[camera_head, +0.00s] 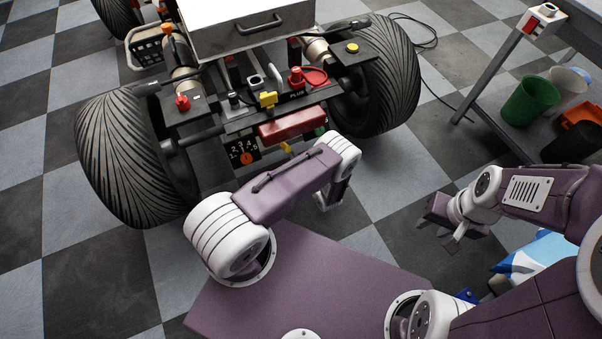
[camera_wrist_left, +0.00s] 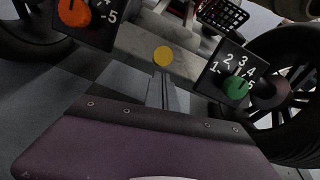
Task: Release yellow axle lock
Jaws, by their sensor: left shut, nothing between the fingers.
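In the left wrist view a round yellow disc (camera_wrist_left: 163,56) lies straight beyond the tips of my left gripper (camera_wrist_left: 161,76). The gripper is shut and empty; a gap or contact with the disc cannot be told. In the head view its fingers are hidden by my left arm at the front of the stripped quad (camera_head: 290,125). A yellow piece (camera_head: 287,147) shows under the red block; a yellow clip (camera_head: 268,99) and yellow knob (camera_head: 352,48) sit higher. No label shows which is the axle lock. My right gripper (camera_head: 437,234) is open and empty, over the floor.
An orange dial (camera_wrist_left: 74,17) and a green dial (camera_wrist_left: 236,87) on numbered black plates flank the disc. Quad wheels (camera_head: 130,155) stand either side. A workbench with a green bin (camera_head: 530,100) is at the right.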

